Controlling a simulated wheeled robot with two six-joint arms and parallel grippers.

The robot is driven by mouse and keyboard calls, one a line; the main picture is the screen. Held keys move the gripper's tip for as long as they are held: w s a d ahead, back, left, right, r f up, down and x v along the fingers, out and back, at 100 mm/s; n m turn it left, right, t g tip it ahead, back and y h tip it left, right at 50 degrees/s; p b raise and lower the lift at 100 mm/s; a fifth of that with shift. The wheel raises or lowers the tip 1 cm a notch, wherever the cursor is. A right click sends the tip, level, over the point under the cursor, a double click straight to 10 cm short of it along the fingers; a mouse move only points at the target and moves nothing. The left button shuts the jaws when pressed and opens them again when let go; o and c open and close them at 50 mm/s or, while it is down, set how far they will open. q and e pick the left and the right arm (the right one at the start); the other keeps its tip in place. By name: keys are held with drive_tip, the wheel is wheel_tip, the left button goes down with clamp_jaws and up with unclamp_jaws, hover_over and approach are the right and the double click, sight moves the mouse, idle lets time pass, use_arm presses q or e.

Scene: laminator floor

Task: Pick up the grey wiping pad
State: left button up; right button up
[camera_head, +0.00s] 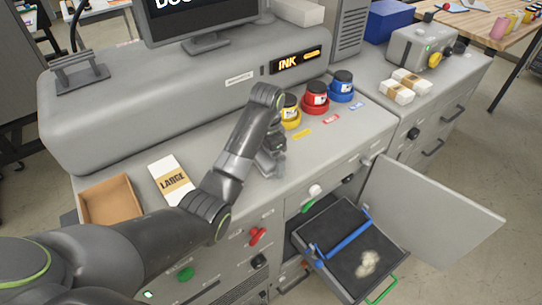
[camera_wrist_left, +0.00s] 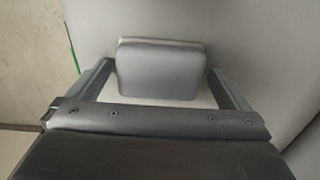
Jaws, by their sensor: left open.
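The grey wiping pad (camera_wrist_left: 160,72) shows in the left wrist view as a smooth grey block with a rounded upper part. It lies between the two fingers of my left gripper (camera_wrist_left: 158,88), with a gap on each side. The gripper is open, and its fingers reach down on both sides of the pad. In the head view my left gripper (camera_head: 268,162) is low over the grey machine top, left of the yellow ink pot. There the arm and gripper largely hide the pad. My right gripper is not in view.
Yellow (camera_head: 290,112), red (camera_head: 315,100) and blue (camera_head: 341,88) ink pots stand just right of the gripper. A LARGE pack (camera_head: 171,178) and a brown tray (camera_head: 110,200) lie to the left. Below, a dark tray (camera_head: 330,235) is pulled out beside an open door (camera_head: 430,210).

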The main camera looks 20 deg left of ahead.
use_arm(q)
drive_tip(key=shift+w+f, duration=0.1)
drive_tip(key=shift+f, duration=0.1)
drive_tip(key=shift+a, duration=0.1)
drive_tip(key=shift+s+r, duration=0.15)
drive_tip(key=shift+s, duration=0.1)
drive_tip(key=shift+s+r, duration=0.1)
drive_tip(key=shift+s, duration=0.1)
drive_tip(key=c, duration=0.5)
drive_tip(key=shift+c, duration=1.1)
drive_tip(key=shift+w, duration=0.1)
drive_tip(key=shift+c, duration=1.6)
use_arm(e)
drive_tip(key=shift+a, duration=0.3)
use_arm(q)
drive_tip(key=shift+w, duration=0.1)
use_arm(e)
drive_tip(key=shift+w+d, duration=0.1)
